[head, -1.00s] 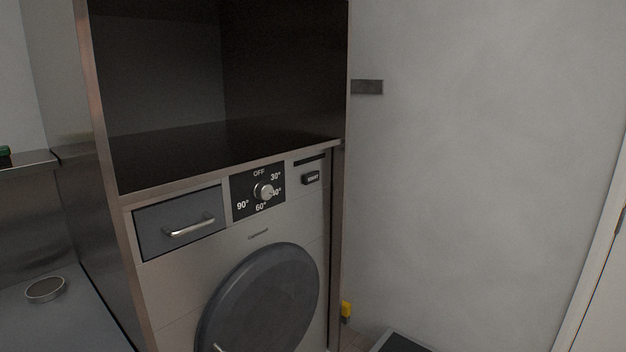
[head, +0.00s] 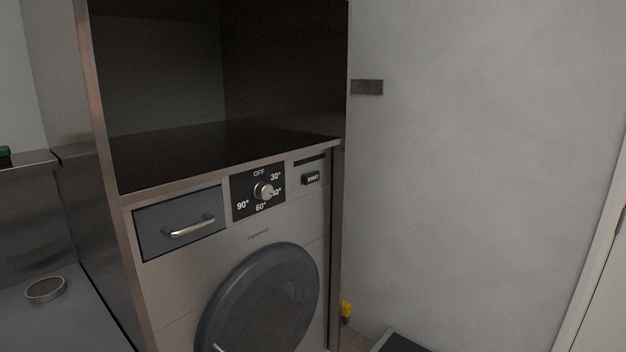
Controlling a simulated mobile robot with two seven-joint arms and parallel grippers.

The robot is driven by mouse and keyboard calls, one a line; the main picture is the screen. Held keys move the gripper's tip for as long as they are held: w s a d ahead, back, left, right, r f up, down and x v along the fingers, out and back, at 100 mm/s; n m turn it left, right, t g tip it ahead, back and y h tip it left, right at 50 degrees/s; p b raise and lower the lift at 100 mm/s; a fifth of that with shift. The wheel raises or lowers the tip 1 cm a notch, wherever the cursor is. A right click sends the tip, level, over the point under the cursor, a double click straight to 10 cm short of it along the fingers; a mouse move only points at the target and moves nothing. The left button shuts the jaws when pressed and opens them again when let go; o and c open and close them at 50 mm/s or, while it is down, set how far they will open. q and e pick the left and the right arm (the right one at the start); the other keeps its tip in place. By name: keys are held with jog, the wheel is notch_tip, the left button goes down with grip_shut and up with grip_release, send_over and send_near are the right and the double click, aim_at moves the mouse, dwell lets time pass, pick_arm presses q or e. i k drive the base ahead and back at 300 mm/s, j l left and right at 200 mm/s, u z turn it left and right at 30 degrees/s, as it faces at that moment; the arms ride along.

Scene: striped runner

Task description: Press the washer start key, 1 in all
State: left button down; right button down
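The washer (head: 165,285) stands in a tall cabinet, its front facing me at an angle. Its start key (head: 311,179) is a small dark block with pale lettering at the upper right of the front, under a dark slot. Left of it is the dial (head: 264,192) on a black panel marked OFF, 30°, 60° and 90°. The round dark door (head: 262,300) looks closed. The drawer (head: 180,222) with a bar handle at upper left looks shut. Neither of my grippers is in view.
An open, empty dark niche (head: 225,150) is above the washer. A grey counter (head: 75,325) with a round disc (head: 45,289) is at left. A yellow object (head: 346,309) and a dark mat-like thing (head: 402,343) are low, right of the cabinet. The wall (head: 480,180) is mostly bare.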

aim_at(309, 179)
jog(key=i+l+u, duration=0.15)
jog(key=u, duration=0.25)
jog(key=i+l+u, duration=0.1)
jog(key=l+u, duration=0.25)
jog(key=i+l+u, duration=0.15)
jog(key=l, duration=0.25)
jog(key=i+l+u, duration=0.2)
jog(key=l, duration=0.2)
jog(key=i+l, duration=0.1)
jog(key=l, duration=0.55)
jog(key=i+l, duration=0.1)
jog(key=l, duration=0.6)
jog(key=i+l+u, duration=0.1)
jog(key=l, duration=0.55)
